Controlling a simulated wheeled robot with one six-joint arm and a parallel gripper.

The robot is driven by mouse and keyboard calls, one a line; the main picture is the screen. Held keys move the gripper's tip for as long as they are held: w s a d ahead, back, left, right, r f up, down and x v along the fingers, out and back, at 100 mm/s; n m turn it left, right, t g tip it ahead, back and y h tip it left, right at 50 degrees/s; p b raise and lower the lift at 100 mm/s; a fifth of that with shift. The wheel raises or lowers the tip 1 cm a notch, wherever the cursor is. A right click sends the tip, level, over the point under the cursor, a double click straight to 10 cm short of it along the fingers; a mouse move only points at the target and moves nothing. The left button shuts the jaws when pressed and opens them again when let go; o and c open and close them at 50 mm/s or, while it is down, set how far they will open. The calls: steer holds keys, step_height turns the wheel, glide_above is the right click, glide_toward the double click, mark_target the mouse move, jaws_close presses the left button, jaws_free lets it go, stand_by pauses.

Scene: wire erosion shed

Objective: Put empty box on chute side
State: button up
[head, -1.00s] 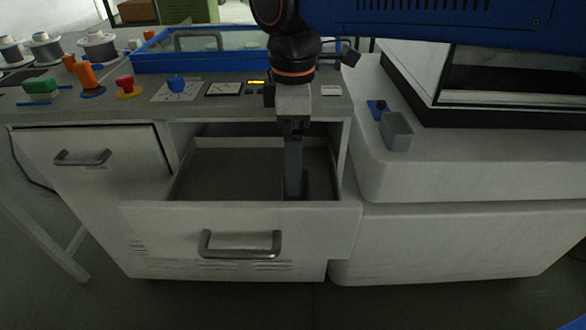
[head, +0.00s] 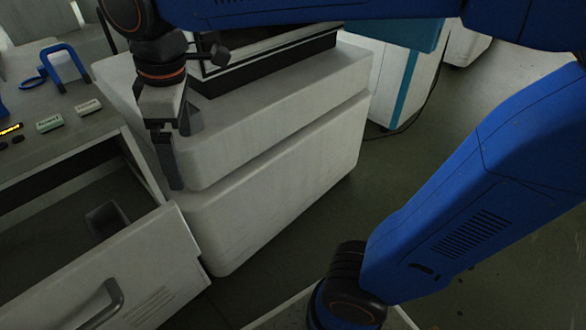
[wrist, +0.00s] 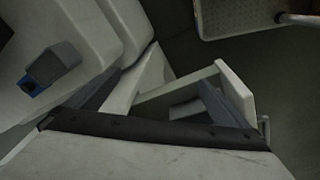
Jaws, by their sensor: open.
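A small dark grey box (head: 107,220) sits in the open drawer (head: 140,270) of the grey bench; whether it is empty I cannot tell. It also shows partly in the wrist view (wrist: 186,110). A second small grey box (head: 194,118) stands on the white machine's ledge, mostly hidden behind my gripper in the head view. In the wrist view this second box (wrist: 60,62) has a blue part at its end. My gripper (head: 172,187) points down in front of the machine, right of the drawer. Its fingers (wrist: 160,95) are apart with nothing held between them.
The bench top (head: 75,105) carries a blue handle and small panel modules. The white machine (head: 270,120) stands close on the right of the drawer. Open floor (head: 440,140) lies right of the machine. A perforated tray-like surface (wrist: 235,15) shows at the wrist view's top.

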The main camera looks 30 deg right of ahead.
steer(key=s+d+f+m+t, duration=0.1)
steer(key=s+d+f+m, duration=0.1)
steer(key=d, duration=0.5)
steer(key=s+d+f+m+t, duration=0.1)
steer(key=s+d+f+m, duration=0.2)
steer(key=d+f+m, duration=0.2)
steer(key=s+d+f+m+t+h, duration=0.1)
steer(key=s+d+f+m, duration=0.2)
steer(key=d+m, duration=0.3)
steer(key=d+f, duration=0.1)
steer(key=d, duration=0.3)
steer(key=shift+s+d+t, duration=0.15)
steer(key=shift+d+t, duration=0.1)
steer(key=shift+t, duration=0.05)
steer(key=shift+a, duration=0.15)
